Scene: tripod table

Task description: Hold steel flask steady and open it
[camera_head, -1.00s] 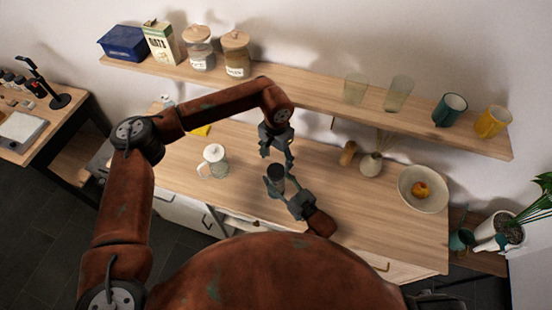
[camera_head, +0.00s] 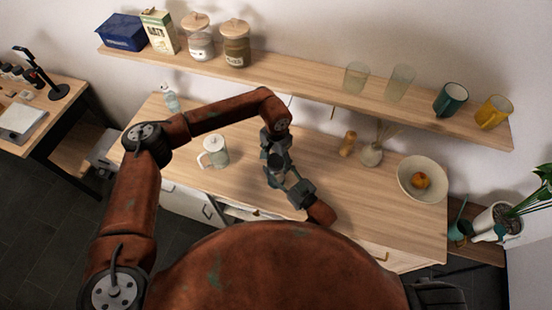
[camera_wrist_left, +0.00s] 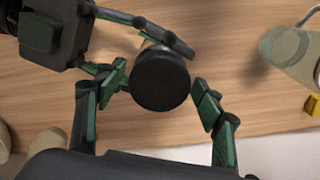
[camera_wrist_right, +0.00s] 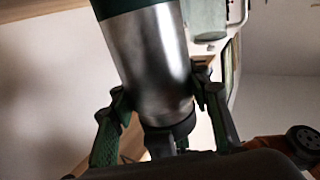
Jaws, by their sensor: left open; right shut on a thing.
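The steel flask (camera_head: 277,162) is upright near the front of the counter, partly hidden by my grippers. In the right wrist view its shiny steel body (camera_wrist_right: 150,55) has a dark green band and a dark end. My right gripper (camera_head: 285,178) is shut around the flask's body from the front right; its fingers show on both sides in the right wrist view (camera_wrist_right: 163,95). My left gripper (camera_head: 275,147) is over the flask from above, open. In the left wrist view the round black lid (camera_wrist_left: 162,78) lies between its spread fingertips (camera_wrist_left: 160,85); clear gaps show beside the lid.
A pale lidded jug (camera_head: 214,153) stands left of the flask. A wooden mill (camera_head: 348,143), a vase (camera_head: 371,155) and a bowl (camera_head: 408,188) with an orange fruit (camera_head: 420,180) stand to the right. A shelf (camera_head: 300,88) with jars, glasses and mugs runs above the counter.

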